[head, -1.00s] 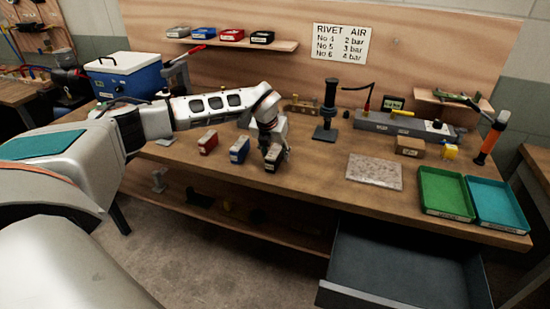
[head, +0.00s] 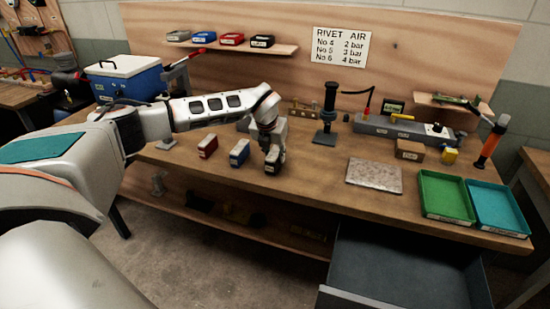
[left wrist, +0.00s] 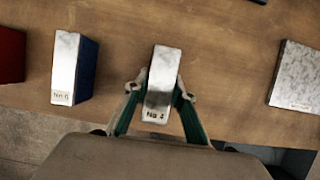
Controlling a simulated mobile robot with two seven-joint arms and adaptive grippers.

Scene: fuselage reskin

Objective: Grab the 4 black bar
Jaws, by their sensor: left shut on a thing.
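The black bar marked No 4 (head: 271,167) is at the front edge of the workbench, mostly covered by my left gripper in the head view. In the left wrist view its pale metallic top and No 4 label (left wrist: 160,85) show between the fingers. My left gripper (head: 273,155) points down and is shut on this bar, one finger on each side (left wrist: 158,92). I cannot tell whether the bar still touches the bench. My right gripper is not in view.
A blue bar marked No 6 (head: 239,153) and a red bar (head: 207,146) stand left of the gripper. A grey plate (head: 374,175) lies to the right, then green (head: 446,198) and teal (head: 498,207) trays. An open drawer (head: 400,265) juts out below the bench.

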